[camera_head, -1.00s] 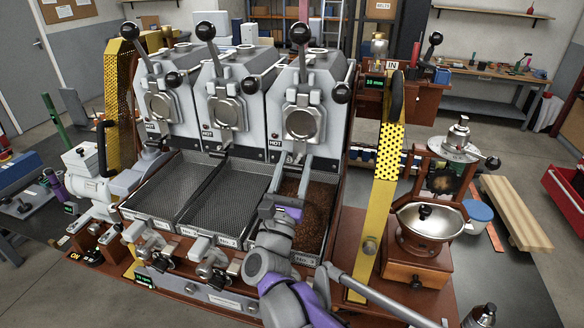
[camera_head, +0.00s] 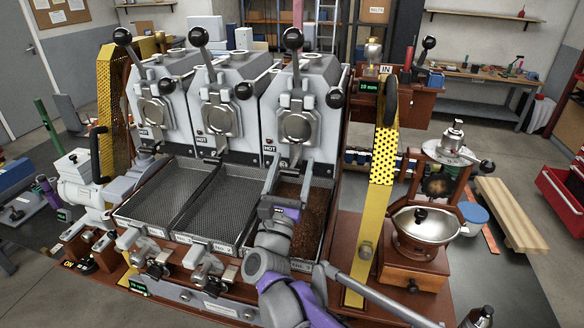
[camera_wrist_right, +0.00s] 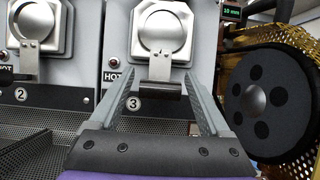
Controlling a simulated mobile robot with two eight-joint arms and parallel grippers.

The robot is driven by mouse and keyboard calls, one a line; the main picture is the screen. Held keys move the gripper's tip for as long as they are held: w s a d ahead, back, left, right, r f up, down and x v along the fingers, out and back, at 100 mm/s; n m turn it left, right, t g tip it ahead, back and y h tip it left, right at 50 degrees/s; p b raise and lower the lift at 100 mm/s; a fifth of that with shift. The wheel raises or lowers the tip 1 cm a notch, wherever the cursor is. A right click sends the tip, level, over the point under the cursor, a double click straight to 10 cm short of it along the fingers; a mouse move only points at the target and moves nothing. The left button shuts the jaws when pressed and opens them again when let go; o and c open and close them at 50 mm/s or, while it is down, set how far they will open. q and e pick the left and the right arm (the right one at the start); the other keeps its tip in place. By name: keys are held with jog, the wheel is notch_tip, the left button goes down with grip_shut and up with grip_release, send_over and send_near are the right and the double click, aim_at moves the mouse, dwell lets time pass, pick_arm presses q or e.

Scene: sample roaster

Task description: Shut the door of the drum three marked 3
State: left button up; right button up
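The door of drum three (camera_head: 295,127) is the round metal disc on the rightmost drum's front. It also shows at the top of the right wrist view (camera_wrist_right: 161,32), above the 3 mark (camera_wrist_right: 134,103). A metal tab with a dark bar (camera_wrist_right: 160,88) hangs below it. I cannot tell whether the door stands fully against the drum face. My right gripper (camera_head: 291,168) is below the door, over the third tray. In the right wrist view its fingers (camera_wrist_right: 161,82) are apart, one on each side of the bar, with nothing clamped. My left gripper is not in view.
The third tray (camera_head: 307,240) holds brown beans; the two trays to its left look empty. A yellow perforated guard (camera_head: 384,170) with a black wheel (camera_wrist_right: 269,97) stands close on the right. A grinder (camera_head: 415,245) stands beyond it. Ball-topped levers rise above the drums.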

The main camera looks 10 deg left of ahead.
jog(key=shift+s, duration=0.15)
jog(key=b+v, duration=0.2)
jog(key=v, duration=0.8)
jog(key=shift+s+f, duration=0.2)
jog(key=shift+s, duration=0.05)
